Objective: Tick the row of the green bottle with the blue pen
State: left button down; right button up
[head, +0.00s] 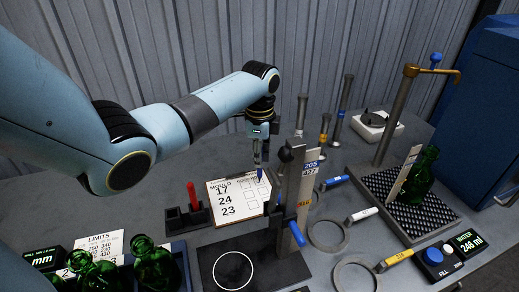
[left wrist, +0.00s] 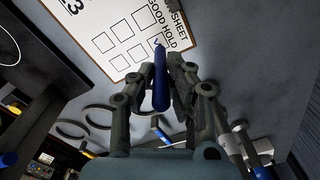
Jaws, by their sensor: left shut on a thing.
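My left gripper (head: 260,158) is above the upper right of the white mould sheet (head: 222,210) and shut on the blue pen (head: 260,175). In the left wrist view the pen (left wrist: 161,85) stands between the fingers, its tip at the sheet. A small blue mark shows at a box near the tip; I cannot tell whether the tip touches the paper. The sheet lists 17, 24 and 23 with empty boxes beside them. A green bottle (head: 426,172) stands on the dark perforated tray (head: 440,222) at the right. My right gripper is not in view.
Several green bottles (head: 154,262) stand in a crate at lower left by a limits sheet (head: 103,243). A red pen (head: 193,195) stands in a black holder. A dark gauge stand (head: 292,190) rises close to the sheet's right. Ring gauges (head: 328,248) lie at the front; a display (head: 466,243) reads 246 ml.

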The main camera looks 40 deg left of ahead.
pick_arm(q)
jog(key=shift+w+a, duration=0.1)
jog(key=shift+w, duration=0.15)
dwell(0.7)
jog(key=shift+p, duration=0.35)
jog(key=shift+r+p, duration=0.5)
jog(key=shift+r, duration=2.45)
